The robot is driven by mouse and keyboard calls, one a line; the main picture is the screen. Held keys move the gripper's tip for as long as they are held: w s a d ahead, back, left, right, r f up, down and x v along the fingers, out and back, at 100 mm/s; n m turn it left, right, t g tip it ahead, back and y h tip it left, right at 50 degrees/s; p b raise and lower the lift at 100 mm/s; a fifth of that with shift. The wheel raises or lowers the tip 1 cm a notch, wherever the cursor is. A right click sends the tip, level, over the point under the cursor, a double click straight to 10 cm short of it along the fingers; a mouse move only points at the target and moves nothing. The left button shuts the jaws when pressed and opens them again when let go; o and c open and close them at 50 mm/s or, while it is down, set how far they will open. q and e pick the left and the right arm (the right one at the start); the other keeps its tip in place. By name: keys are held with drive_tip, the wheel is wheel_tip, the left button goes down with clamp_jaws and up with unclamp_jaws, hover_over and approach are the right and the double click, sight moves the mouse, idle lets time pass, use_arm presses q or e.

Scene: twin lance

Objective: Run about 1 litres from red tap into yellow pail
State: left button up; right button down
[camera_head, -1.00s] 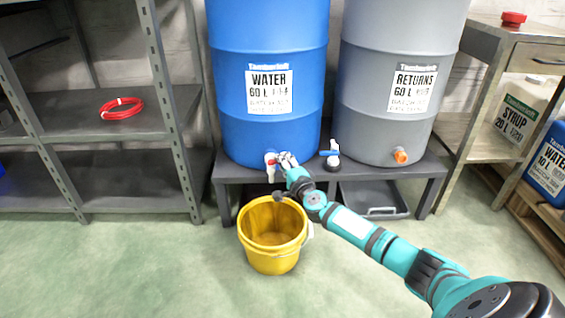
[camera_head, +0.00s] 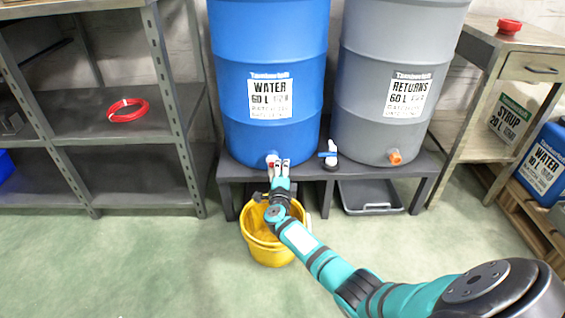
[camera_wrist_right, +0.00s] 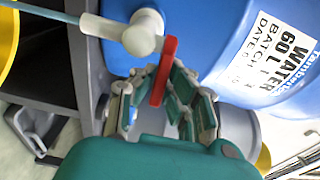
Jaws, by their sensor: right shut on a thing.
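The red tap is a white tap body (camera_wrist_right: 143,33) with a red lever (camera_wrist_right: 163,70), low on the front of the blue WATER drum (camera_head: 268,95). My right gripper (camera_head: 279,165) is at this tap, and in the right wrist view its fingers (camera_wrist_right: 160,98) are shut around the lever. A thin pale-blue stream (camera_wrist_right: 45,12) comes from the spout. The yellow pail (camera_head: 268,252) stands on the floor below the tap, partly hidden by my right arm. The water level in it cannot be made out. My left gripper is not in view.
A second tap with a blue handle (camera_head: 328,154) is to the right of the red one. A grey RETURNS drum (camera_head: 395,80) with an orange outlet stands on the same dark stand (camera_head: 430,165). A grey tray (camera_head: 370,195) lies below it. Grey shelves (camera_head: 100,175) are at left.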

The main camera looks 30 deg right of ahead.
drive_tip(key=shift+f, duration=0.15)
drive_tip(key=c, duration=1.4)
unclamp_jaws()
drive_tip(key=shift+o, duration=0.2)
drive_tip(key=v, duration=1.2)
